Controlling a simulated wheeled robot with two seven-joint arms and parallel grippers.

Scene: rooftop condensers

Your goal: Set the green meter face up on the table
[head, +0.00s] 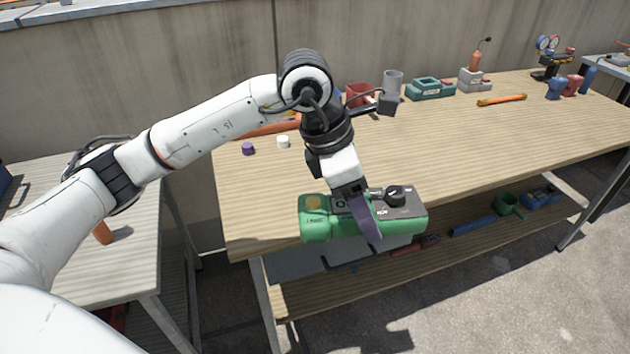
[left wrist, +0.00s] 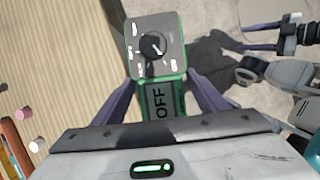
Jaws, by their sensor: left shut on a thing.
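The green meter (head: 314,228) has a grey face with a black dial and shows at the front edge of the wooden table (head: 470,131). My left gripper (head: 365,222) is shut on the meter, with its purple fingers across the meter's middle. In the left wrist view the meter (left wrist: 157,47) lies between the two fingers (left wrist: 158,98), its dial and an OFF display facing the camera. In the head view its face points up and toward me. I cannot tell whether its underside touches the table. My right gripper is not in the head view.
A purple cap (head: 248,149) and a white cap (head: 283,142) stand at the table's left. A red container (head: 357,95), a teal tray (head: 430,89) and an orange level (head: 502,100) are farther back. The middle of the tabletop is clear. A lower shelf (head: 330,290) holds several items.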

